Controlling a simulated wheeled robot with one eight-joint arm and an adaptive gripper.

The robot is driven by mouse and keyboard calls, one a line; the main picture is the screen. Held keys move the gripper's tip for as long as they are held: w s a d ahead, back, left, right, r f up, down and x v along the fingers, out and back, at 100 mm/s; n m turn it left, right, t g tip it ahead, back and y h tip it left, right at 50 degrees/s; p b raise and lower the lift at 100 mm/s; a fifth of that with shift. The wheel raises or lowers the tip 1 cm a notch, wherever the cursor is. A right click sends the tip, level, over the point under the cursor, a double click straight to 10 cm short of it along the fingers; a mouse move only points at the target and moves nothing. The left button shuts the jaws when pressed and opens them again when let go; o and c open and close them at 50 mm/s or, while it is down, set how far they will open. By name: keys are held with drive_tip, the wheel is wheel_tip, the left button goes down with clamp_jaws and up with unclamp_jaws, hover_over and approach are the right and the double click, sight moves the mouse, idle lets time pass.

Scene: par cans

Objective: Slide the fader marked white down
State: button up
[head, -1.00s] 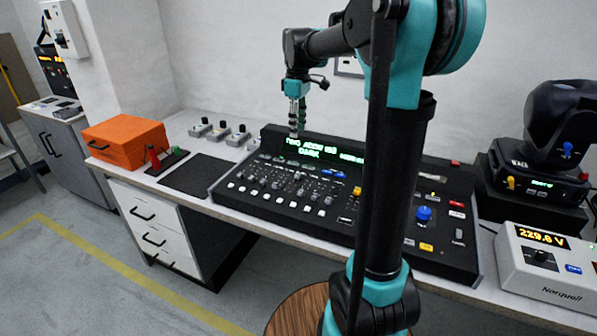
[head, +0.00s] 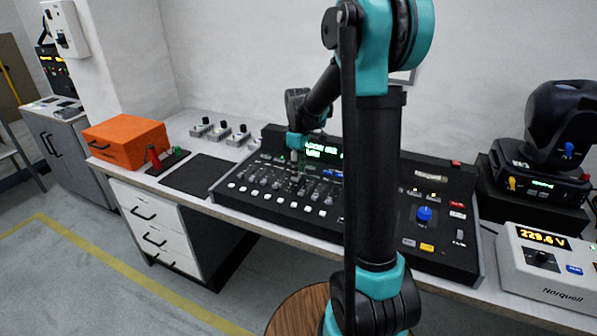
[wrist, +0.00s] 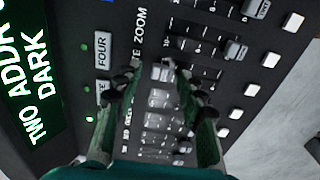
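The black lighting console (head: 225,192) lies on the bench, with rows of small grey faders (head: 262,180). In the wrist view, the label ZOOM (wrist: 140,25) is readable beside one fader column. The neighbouring label is mostly covered by a finger, so I cannot read which fader is marked white. A grey fader cap (wrist: 164,71) shows between my fingertips, with more caps beyond it. My gripper (wrist: 157,82) is open, its two green fingers on either side of that cap; I cannot tell whether they touch it. In the head view my gripper (head: 301,168) is low over the fader area.
The lit green display (head: 322,151) stands behind the faders. White square buttons (wrist: 223,132) line the front side. An orange case (head: 125,140) and a black mat (head: 198,176) lie left; a moving-head light (head: 558,130) and a white voltage unit (head: 545,270) stand right.

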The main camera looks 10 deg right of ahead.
drive_tip(key=shift+f, duration=0.4)
drive_tip(key=shift+c, duration=0.3)
clamp_jaws()
